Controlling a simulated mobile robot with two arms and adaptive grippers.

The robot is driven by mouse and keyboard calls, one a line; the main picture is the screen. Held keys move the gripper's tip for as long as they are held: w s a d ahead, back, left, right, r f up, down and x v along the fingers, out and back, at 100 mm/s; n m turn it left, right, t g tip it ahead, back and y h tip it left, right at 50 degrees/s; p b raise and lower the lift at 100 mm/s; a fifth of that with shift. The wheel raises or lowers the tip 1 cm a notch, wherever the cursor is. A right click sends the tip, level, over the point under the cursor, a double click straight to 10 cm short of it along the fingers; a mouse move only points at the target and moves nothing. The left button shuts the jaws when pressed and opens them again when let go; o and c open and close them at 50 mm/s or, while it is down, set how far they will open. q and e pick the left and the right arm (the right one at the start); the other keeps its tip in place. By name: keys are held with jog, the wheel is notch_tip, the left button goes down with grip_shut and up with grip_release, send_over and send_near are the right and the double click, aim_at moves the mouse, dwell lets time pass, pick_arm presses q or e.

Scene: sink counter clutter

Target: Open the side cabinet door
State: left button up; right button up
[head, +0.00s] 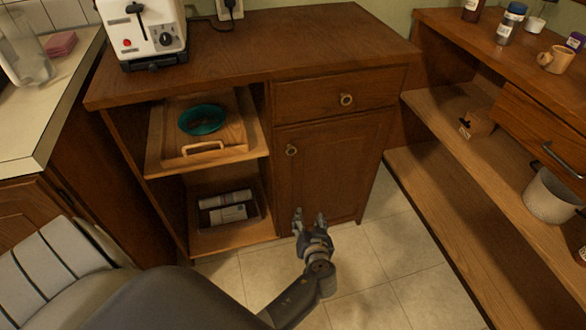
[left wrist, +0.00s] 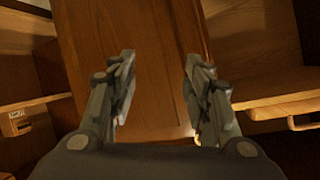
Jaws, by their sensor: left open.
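The side cabinet door (head: 332,175) is a brown wooden panel under a drawer and looks shut. Its round knob (head: 291,150) sits near the upper left of the door. My left gripper (head: 309,215) is open and empty in front of the lower part of the door, below the knob and apart from it. In the left wrist view the two fingers stand apart (left wrist: 159,75) with the wooden door panel (left wrist: 150,50) beyond them. The knob does not show clearly in that view. My right gripper is not in view.
A drawer with a knob (head: 346,99) is above the door. Open shelves with a wooden tray (head: 203,148) and teal bowl (head: 203,119) are left. A toaster (head: 145,30) stands on top. A shelf unit (head: 440,130) flanks the right. Tiled floor (head: 385,250) in front is clear.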

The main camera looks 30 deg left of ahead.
aim_at(292, 151)
pick_arm(q)
jog(key=w+a+r+n+t+y+b, duration=0.1)
jog(key=a+r+n+y+b, duration=0.15)
jog(key=r, duration=0.45)
jog(key=w+a+r+n+t+y+b, duration=0.1)
jog(key=r+n+y, duration=0.25)
jog(key=r, duration=0.35)
jog(key=shift+g, duration=0.3)
jog(key=x, duration=0.9)
jog(key=shift+w+a, duration=0.25)
jog(key=shift+x, duration=0.75)
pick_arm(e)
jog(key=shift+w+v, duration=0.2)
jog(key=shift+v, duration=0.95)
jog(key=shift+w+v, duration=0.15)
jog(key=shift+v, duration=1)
pick_arm(q)
jog(key=shift+c, duration=0.5)
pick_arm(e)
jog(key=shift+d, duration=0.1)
pick_arm(q)
grip_shut()
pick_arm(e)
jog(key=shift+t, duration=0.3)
